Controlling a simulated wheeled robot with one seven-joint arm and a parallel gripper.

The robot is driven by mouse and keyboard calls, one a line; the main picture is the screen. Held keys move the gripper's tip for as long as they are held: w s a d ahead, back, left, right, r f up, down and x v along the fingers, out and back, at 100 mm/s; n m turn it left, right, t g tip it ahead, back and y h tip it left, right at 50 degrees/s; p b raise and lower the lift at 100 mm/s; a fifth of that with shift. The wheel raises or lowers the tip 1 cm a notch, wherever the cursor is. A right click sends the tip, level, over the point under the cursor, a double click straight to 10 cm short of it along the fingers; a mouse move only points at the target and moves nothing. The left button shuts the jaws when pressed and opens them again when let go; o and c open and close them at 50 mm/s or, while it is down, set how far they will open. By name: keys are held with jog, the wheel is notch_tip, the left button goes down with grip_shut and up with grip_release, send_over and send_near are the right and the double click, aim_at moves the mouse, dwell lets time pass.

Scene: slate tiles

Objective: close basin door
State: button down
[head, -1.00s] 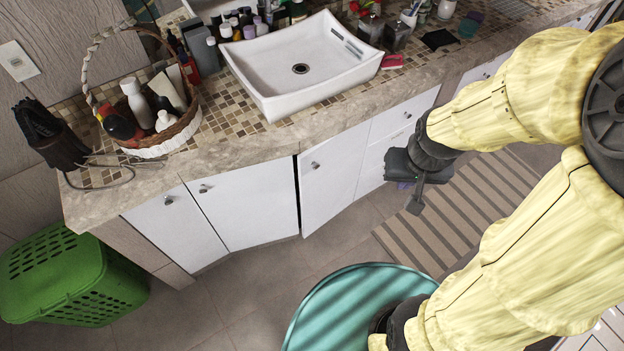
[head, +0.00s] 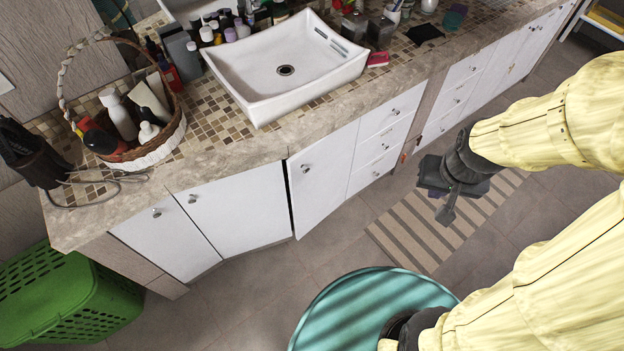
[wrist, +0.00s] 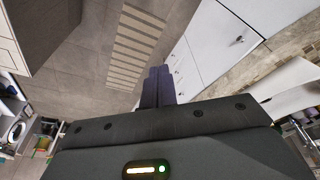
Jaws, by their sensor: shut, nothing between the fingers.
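In the wrist view the closed fingers (wrist: 158,86) point toward the floor and white cabinet fronts (wrist: 215,45); which front is the basin door I cannot tell there.
Two shut-looking doors (head: 235,208) stand left of the gap, and drawers (head: 382,142) stand right of the basin door. A green basket (head: 70,295) is at lower left. A teal round surface (head: 345,305) is at bottom centre. Tiled floor and a striped mat (head: 420,240) lie before the cabinets.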

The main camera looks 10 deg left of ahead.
jog(key=w+a+f+m+t+y+b, duration=0.1)
jog(key=w+a+f+m+b, duration=0.1)
jog(key=w+a+f+b, duration=0.6)
jog(key=w+a+f+m+t+y+b, duration=0.15)
jog(key=w+f, duration=0.35)
jog(key=f, duration=0.7)
jog(key=w+a+f+m+y+b, duration=0.1)
jog(key=a+f+m+y+b, duration=0.2)
jog(key=a+f, duration=1.1)
jog(key=f+y+b, duration=0.1)
jog(key=y+b, duration=0.1)
jog(key=b, duration=0.2)
jog(key=shift+w+a+f, duration=0.2)
jog(key=shift+a+f, duration=0.05)
jog(key=shift+f, duration=0.05)
jog(key=shift+f, duration=0.1)
